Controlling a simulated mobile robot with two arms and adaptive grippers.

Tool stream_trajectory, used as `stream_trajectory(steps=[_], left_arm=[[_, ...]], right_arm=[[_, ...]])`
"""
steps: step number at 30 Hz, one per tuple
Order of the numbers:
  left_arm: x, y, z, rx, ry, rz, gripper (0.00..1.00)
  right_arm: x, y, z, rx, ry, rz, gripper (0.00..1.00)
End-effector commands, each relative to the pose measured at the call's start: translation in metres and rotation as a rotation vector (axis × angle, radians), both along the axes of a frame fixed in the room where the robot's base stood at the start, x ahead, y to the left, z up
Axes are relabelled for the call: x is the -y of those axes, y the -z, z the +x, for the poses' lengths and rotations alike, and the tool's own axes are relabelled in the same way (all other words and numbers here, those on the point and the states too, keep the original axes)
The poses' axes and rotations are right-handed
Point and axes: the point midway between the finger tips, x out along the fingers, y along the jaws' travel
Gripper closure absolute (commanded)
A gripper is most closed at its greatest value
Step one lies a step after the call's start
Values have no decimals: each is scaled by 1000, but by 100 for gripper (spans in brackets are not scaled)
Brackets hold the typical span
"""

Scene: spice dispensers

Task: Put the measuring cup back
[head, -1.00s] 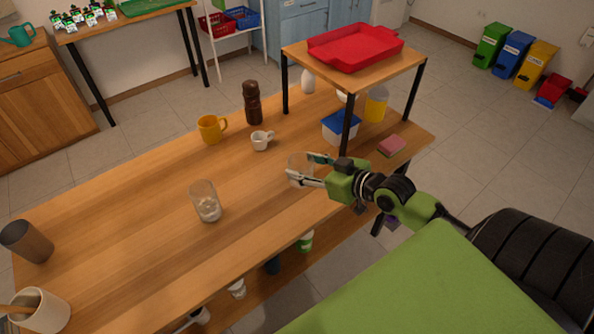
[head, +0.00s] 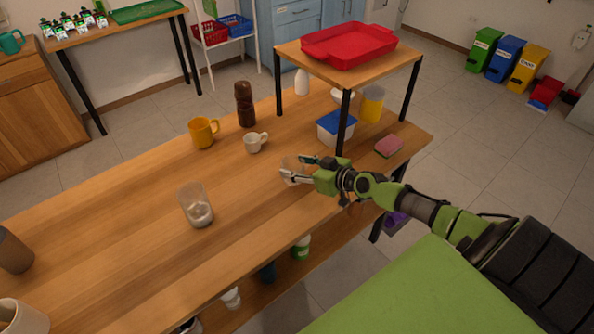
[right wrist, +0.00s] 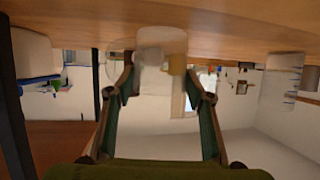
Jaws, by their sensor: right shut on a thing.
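A clear, see-through cup (head: 289,165), which looks like the measuring cup, is between the fingers of my right gripper (head: 299,169). The gripper is shut on it at the near side of the wooden table. The cup looks upright and empty; I cannot tell whether its base touches the tabletop. In the right wrist view the fingers of my right gripper (right wrist: 160,75) stand on either side of the faint cup. Another clear cup (head: 196,207) with white contents stands on the table to the left. My left gripper is not in view.
A white mug (head: 255,142), an orange mug (head: 203,133) and a brown bottle (head: 245,104) stand behind. A raised shelf holds a red tray (head: 347,46); its black legs rise at right. A blue-lidded box (head: 335,128) and a pink sponge (head: 388,146) are nearby. The table's middle is bare.

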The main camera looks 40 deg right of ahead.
Motion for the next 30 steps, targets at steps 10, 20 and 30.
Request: stream_trajectory(steps=[10,20,30], left_arm=[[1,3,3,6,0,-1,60],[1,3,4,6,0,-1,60],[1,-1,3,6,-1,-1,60]], right_arm=[[0,3,0,2,0,0,78],[0,3,0,1,0,0,35],[3,-2,-9,-1,-1,-2,35]])
